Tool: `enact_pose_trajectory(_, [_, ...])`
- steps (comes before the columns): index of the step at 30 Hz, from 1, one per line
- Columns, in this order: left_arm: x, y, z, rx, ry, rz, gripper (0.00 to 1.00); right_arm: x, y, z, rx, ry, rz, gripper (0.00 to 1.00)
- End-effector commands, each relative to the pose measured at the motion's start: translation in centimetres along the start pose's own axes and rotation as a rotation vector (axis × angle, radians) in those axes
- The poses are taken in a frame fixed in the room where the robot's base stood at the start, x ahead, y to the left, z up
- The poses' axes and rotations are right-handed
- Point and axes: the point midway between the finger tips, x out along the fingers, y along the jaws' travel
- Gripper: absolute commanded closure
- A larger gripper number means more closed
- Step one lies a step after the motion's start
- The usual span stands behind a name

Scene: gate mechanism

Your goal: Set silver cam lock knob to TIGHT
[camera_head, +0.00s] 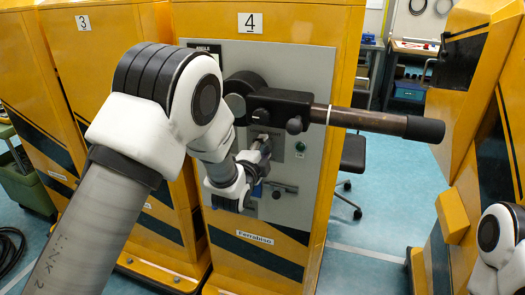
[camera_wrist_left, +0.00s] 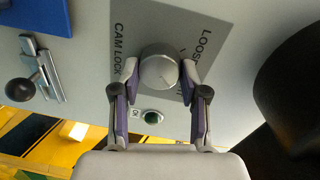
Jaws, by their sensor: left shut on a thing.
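The silver cam lock knob (camera_wrist_left: 158,68) is round and sits on a grey label plate (camera_wrist_left: 125,25) in the left wrist view. My left gripper (camera_wrist_left: 160,72) is shut on the knob, one finger on each side. In the head view my left gripper (camera_head: 262,146) is at the grey panel (camera_head: 312,90) of the yellow cabinet marked 4, and largely covers the knob. I cannot tell the knob's setting. Part of my right arm shows at lower right; its gripper is out of view.
A black gate arm with a long brown bar (camera_head: 370,118) juts right, above my left gripper. A green button (camera_wrist_left: 152,117) and a slide latch with a black ball (camera_wrist_left: 20,89) are near the knob. Yellow cabinets stand at both sides.

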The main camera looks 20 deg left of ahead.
Motion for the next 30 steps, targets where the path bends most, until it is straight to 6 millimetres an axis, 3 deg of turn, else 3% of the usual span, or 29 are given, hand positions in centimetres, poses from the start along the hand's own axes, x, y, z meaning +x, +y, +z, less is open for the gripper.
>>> enact_pose_trajectory(9, [0.0, -0.2, -0.1, 0.002, 0.001, -0.004, 0.91, 0.0, 0.0, 0.0, 0.000, 0.000, 0.000, 0.60])
enact_pose_trajectory(10, [0.1, -0.2, -0.1, 0.002, 0.001, -0.004, 0.46, 0.0, 0.0, 0.0, 0.000, 0.000, 0.000, 0.60])
enact_pose_trajectory(11, [0.1, -0.2, -0.1, 0.002, 0.001, -0.003, 0.35, 0.0, 0.0, 0.0, 0.000, 0.000, 0.000, 0.60])
enact_pose_trajectory(12, [0.0, -0.1, -0.1, 0.002, 0.001, -0.003, 0.31, 0.0, 0.0, 0.0, 0.000, 0.000, 0.000, 0.60])
enact_pose_trajectory(23, [-0.5, 0.0, 0.0, 0.001, 0.000, 0.000, 0.31, 0.0, 0.0, 0.0, 0.000, 0.000, 0.000, 0.60])
enact_pose_trajectory(26, [-2.1, 0.0, -0.1, 0.002, 0.000, 0.002, 0.31, 0.0, 0.0, 0.0, 0.000, 0.000, 0.000, 0.60])
enact_pose_trajectory(30, [-5.6, 0.0, -0.1, 0.002, 0.001, 0.002, 0.31, 0.0, 0.0, 0.0, 0.000, 0.000, 0.000, 0.60])
